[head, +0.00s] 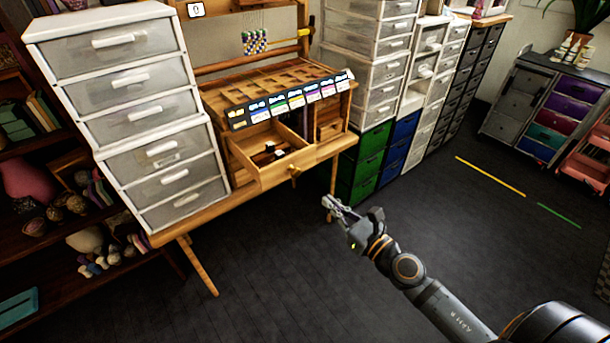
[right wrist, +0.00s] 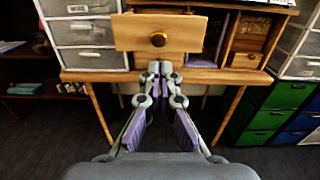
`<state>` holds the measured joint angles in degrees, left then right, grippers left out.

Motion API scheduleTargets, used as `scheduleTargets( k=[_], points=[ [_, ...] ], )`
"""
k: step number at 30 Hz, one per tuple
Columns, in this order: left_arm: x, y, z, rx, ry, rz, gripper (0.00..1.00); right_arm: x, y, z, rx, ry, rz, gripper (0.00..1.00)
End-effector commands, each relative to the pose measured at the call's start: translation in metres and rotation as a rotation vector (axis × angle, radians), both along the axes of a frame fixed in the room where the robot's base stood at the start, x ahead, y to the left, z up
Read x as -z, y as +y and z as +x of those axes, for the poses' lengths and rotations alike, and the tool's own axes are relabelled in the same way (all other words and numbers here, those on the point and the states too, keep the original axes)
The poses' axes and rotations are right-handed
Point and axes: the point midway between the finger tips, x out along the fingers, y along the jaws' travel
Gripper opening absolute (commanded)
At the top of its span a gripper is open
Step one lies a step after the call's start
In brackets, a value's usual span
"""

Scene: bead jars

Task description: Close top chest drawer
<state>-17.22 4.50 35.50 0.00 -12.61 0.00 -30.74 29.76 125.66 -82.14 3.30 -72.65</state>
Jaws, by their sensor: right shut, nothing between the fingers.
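A wooden drawer (head: 268,176) in the wooden desk unit (head: 345,85) is pulled well out, with small dark and white items inside. Its plain front with a round brass knob also shows in the right wrist view (right wrist: 130,35). My right gripper (head: 328,203) is shut and empty, to the right of and apart from the drawer in the head view. In the right wrist view its fingertips (right wrist: 160,68) point toward the unit, just below the knob in the picture. My left gripper is not in view.
White drawer towers (head: 122,75) stand left of the open drawer and more stand right of the desk unit. Green drawers (head: 370,160) and blue drawers (head: 400,140) are at its right. The dark floor (head: 270,280) in front is clear.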

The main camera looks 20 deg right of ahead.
Motion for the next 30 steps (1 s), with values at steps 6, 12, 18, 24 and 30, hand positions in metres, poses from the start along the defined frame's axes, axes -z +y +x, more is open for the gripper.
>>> scheduleTargets(
  k=[6,12,18,24,30],
  points=[
    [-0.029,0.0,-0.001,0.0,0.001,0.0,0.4,-0.007,0.013,0.038,0.005,-0.002,0.007,0.0],
    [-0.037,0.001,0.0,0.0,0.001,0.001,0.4,-0.003,0.028,0.076,0.001,0.002,0.005,0.0],
    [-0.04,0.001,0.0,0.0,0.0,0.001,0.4,-0.001,0.036,0.098,0.0,0.003,0.002,0.0],
    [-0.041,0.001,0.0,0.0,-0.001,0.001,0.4,0.0,0.038,0.103,0.0,0.003,0.001,0.0],
    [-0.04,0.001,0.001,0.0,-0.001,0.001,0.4,0.0,0.038,0.103,0.0,0.002,0.0,0.0]
  ],
)
